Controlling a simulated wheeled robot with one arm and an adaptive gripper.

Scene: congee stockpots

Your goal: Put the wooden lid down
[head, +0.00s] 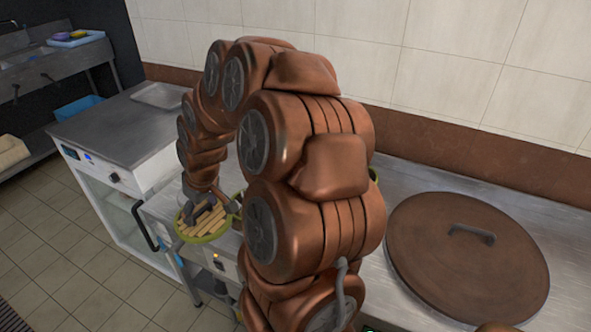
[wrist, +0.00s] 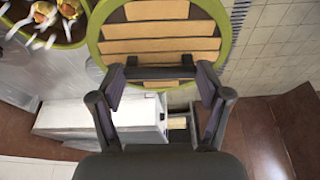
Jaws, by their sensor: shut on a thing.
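The wooden lid (head: 190,234) is round, with pale slats and a green rim. My gripper (head: 204,214) is shut on its dark handle. The lid is beside the front edge of the steel counter, left of my arm; its exact height is unclear. In the wrist view the lid (wrist: 160,30) fills the top centre, with the handle bar between the two fingers of my gripper (wrist: 160,74). A pot with a greenish rim and orange and white food (wrist: 62,22) shows at the wrist view's top left. In the head view my arm hides most of the area behind it.
A large brown round lid (head: 440,265) with a grey handle lies on the counter at right. A steel-topped cabinet (head: 115,130) at left carries a shallow metal tray (head: 160,95), with bare top around it. A sink with a coloured tray (head: 75,38) stands farther left. Tiled floor is open in front.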

